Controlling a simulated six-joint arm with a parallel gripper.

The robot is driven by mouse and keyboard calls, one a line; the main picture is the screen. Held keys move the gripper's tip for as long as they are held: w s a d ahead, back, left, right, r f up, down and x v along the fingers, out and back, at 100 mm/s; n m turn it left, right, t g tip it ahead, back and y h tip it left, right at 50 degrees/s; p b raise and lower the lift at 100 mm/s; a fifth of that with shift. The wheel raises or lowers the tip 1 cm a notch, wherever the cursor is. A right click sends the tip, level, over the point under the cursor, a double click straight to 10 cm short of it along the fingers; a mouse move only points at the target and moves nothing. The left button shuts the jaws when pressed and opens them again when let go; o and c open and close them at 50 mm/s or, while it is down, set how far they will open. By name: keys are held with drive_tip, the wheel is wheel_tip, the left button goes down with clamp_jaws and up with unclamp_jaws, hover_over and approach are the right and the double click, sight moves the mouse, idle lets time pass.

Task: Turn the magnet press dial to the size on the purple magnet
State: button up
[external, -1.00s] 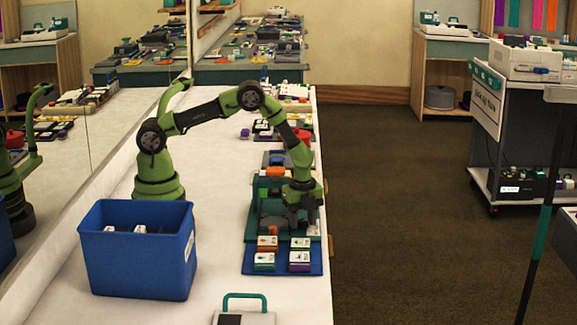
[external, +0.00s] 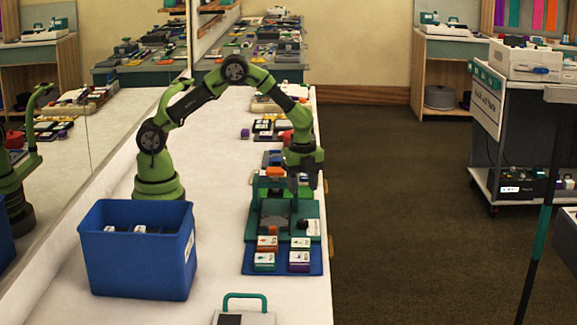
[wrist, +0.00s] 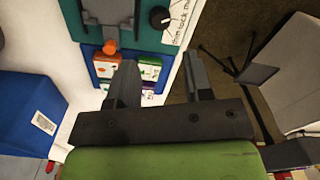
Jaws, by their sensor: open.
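The magnet press (external: 266,222) is a green frame on a teal base, with an orange knob (wrist: 110,47) at its front. My gripper (external: 303,186) is open and empty, above and beyond the dial.
Orange and green white-topped magnets (external: 264,262) share the tray. A blue bin (external: 135,265) stands at the left, and a grey case with a green handle (external: 244,312) in front. The white table's right edge is close to the press; a mirror runs along the left.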

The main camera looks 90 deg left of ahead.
sight(303, 220)
drive_tip(key=shift+o, duration=0.6)
drive_tip(key=n, duration=0.9)
drive_tip(key=f+n, duration=0.1)
drive_tip(key=n, duration=0.4)
drive_tip(key=shift+a+f+n, duration=0.1)
drive_tip(key=shift+n, duration=0.2)
wheel_tip(303, 220, down, 9)
drive_tip(key=shift+r, duration=0.1)
drive_tip(key=c, duration=0.9)
